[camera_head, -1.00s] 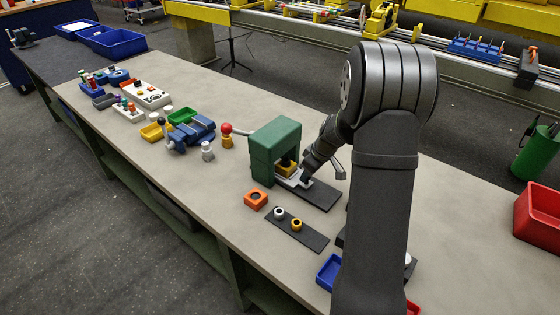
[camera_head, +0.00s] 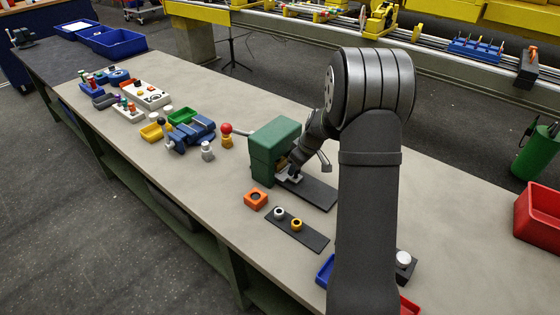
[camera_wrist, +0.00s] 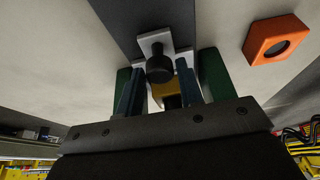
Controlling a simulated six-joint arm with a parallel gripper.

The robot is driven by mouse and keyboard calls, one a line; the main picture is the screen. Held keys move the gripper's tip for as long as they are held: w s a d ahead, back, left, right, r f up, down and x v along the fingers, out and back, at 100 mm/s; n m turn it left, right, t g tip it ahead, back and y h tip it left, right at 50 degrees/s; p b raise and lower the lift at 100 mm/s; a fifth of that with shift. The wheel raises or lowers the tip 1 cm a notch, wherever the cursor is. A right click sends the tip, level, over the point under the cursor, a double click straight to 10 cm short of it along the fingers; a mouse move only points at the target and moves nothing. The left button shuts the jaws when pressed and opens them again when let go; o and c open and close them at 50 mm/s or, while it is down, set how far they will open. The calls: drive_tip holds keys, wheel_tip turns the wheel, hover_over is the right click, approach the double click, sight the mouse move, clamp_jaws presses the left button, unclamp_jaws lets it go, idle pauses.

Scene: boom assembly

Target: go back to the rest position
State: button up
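The green press (camera_head: 274,148) stands on a dark base plate (camera_head: 315,193) on the bench. A light grey plate (camera_wrist: 180,57) with a black knob (camera_wrist: 160,68) lies at its opening; part of it shows in the head view (camera_head: 295,178). A yellow block (camera_wrist: 166,92) is partly visible inside, between the press's green side walls (camera_wrist: 211,75). My gripper (camera_wrist: 159,75) is low at the press opening. Its two blue fingers stand apart on either side of the knob, with visible gaps. The fingertips are hidden in the head view.
An orange block with a hole (camera_head: 256,199) and a dark strip (camera_head: 303,234) with two small rings lie in front of the press. A blue fixture (camera_head: 190,134) and a red-knobbed lever (camera_head: 226,129) are left. A red bin (camera_head: 540,215) is at far right.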

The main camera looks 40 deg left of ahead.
drive_tip(key=shift+o, duration=0.5)
drive_tip(key=shift+r, duration=3.95)
drive_tip(key=shift+f, duration=0.15)
wheel_tip(320, 180, down, 8)
drive_tip(key=shift+r, duration=0.2)
drive_tip(key=shift+d+f, duration=0.1)
drive_tip(key=shift+d, duration=0.2)
